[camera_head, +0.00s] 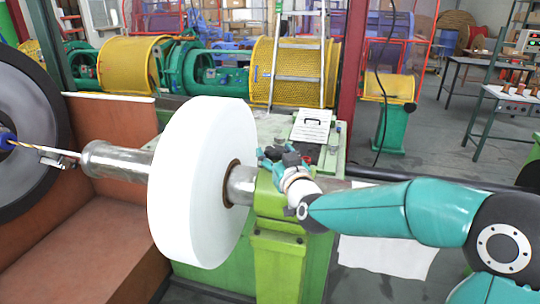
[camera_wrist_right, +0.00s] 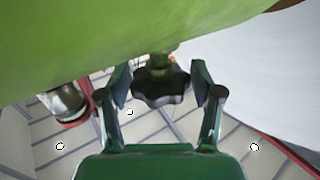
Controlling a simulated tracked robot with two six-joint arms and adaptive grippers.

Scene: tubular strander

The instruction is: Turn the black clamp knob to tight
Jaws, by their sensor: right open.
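The black clamp knob (camera_wrist_right: 162,88) has a lobed rim and sits on a short green stem under a green machine part (camera_wrist_right: 120,40) in the right wrist view. My right gripper (camera_wrist_right: 160,80) is open, with one finger on each side of the knob and a visible gap on both sides. In the head view my right gripper (camera_head: 280,157) is at the top of the green stand (camera_head: 282,240), beside the white reel (camera_head: 195,180). I cannot make out the knob there. My left gripper is not in view.
A metal shaft (camera_head: 118,160) runs through the white reel. A white paper sheet (camera_head: 312,125) lies on the green machine top behind my gripper. A brown panel and bench (camera_head: 90,240) stand at the left. Yellow mesh drums (camera_head: 290,70) and a ladder are behind.

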